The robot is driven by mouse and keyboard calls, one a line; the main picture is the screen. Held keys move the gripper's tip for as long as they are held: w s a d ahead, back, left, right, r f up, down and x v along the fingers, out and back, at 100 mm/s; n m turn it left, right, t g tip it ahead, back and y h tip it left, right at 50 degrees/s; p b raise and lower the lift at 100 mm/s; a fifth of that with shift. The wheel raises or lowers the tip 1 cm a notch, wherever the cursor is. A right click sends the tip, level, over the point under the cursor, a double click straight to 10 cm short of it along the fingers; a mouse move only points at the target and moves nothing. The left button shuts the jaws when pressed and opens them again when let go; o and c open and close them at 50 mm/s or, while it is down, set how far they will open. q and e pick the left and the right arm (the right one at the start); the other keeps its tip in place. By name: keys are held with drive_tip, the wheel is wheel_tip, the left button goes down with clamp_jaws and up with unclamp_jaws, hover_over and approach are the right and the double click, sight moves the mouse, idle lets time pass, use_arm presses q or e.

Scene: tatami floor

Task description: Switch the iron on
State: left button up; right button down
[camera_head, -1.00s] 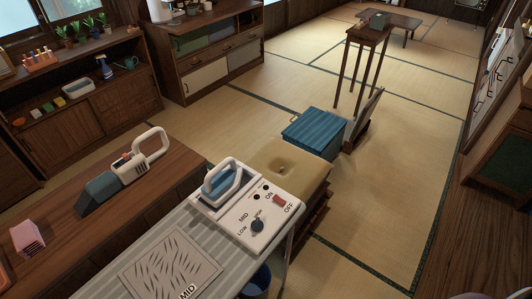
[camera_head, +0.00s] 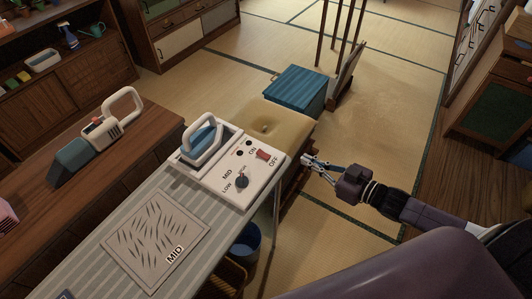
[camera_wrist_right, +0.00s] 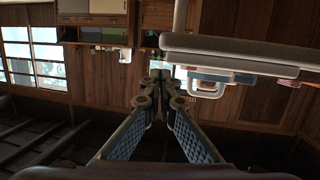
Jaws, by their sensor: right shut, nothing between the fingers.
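The iron (camera_head: 202,138), white with a blue body, rests on its white base (camera_head: 218,185) at the end of the striped ironing board. The base has a dark LOW/MID/HIGH knob (camera_head: 242,181) and a red ON/OFF switch (camera_head: 262,155) near its right edge. I cannot tell the switch's position at this size. My right gripper (camera_head: 306,160) is shut and empty, just right of the base and apart from it. In the right wrist view its fingertips (camera_wrist_right: 160,75) meet, with the pale board edge above right. My left gripper is not in view.
The ironing board (camera_head: 95,250) carries a cloth (camera_head: 150,238) marked MID. A tan cushion (camera_head: 275,122) and a blue-lidded box (camera_head: 295,88) stand behind the base. Tatami floor is clear at right.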

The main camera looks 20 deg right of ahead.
drive_tip(key=s+a+r+n+y, duration=0.1)
drive_tip(key=a+r+y, duration=0.1)
drive_tip(key=a+r, duration=0.2)
wheel_tip(320, 180, up, 2)
drive_tip(key=shift+s+a+r+y, duration=0.15)
drive_tip(key=shift+a+y, duration=0.15)
drive_tip(key=shift+y, duration=0.1)
drive_tip(key=p, duration=0.1)
hover_over(266, 155)
drive_tip(key=shift+s+d+f, duration=0.15)
drive_tip(key=shift+s+f, duration=0.05)
drive_tip(key=shift+f, duration=0.15)
wheel_tip(266, 155, down, 3)
drive_tip(key=shift+w+f, duration=0.15)
drive_tip(key=shift+f, duration=0.45)
